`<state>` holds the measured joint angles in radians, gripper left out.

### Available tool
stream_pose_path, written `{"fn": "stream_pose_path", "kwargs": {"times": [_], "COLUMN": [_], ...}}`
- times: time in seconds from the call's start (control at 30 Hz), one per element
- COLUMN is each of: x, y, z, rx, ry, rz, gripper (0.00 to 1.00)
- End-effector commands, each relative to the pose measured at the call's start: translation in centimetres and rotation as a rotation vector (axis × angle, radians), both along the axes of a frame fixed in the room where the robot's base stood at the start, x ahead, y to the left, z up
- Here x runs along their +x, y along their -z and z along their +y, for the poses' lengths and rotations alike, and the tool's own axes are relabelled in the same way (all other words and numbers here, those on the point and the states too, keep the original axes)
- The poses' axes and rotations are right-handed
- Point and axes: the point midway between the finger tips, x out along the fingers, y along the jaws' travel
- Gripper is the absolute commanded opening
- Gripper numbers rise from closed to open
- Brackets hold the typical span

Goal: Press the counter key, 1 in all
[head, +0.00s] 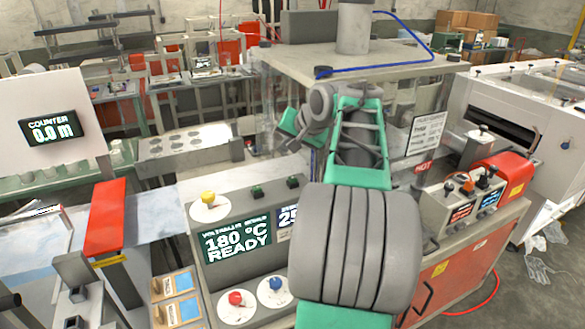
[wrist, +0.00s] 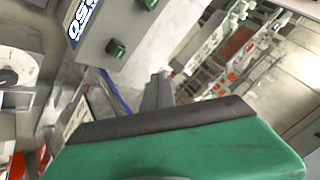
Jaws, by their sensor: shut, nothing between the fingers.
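The counter display (head: 52,130) reads "COUNTER 0.0 m" on a white panel at the left of the head view. Two small green keys, a left one (head: 257,192) and a right one (head: 293,182), sit on the grey control panel (head: 228,216). Green keys also show in the wrist view, one whole (wrist: 116,48) and one at the top edge (wrist: 150,4). I cannot tell which is the counter key. My gripper (wrist: 158,80) is shut and empty, apart from the keys in the wrist view. My arm hides its fingertips in the head view.
The panel also has a yellow knob (head: 208,197), a red knob (head: 236,298), a blue knob (head: 276,283) and a "180 °C READY" display (head: 237,240). A lever box (head: 462,205) stands to the right. A clear-walled enclosure (head: 270,100) stands behind my arm.

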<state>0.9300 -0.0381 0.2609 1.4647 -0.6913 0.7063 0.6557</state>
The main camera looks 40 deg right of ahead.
Motion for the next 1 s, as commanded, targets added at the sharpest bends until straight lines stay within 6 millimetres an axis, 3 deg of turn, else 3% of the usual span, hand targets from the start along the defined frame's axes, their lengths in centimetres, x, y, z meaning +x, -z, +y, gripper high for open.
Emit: {"fn": "stream_pose_path", "kwargs": {"times": [0.03,0.13,0.53,0.67,1.0], "x": [-0.3,-0.5,-0.5,-0.5,-0.5], "y": [-0.7,-1.1,-0.7,0.5,5.7], "z": [-1.4,-2.4,-2.3,-2.3,-2.3], "rx": [0.008,0.014,0.014,0.013,0.012], "ry": [0.021,0.037,0.037,0.037,0.037], "rz": [-0.012,-0.025,-0.026,-0.025,-0.026], "gripper": [0.0,0.0,0.0,0.0,0.0]}}
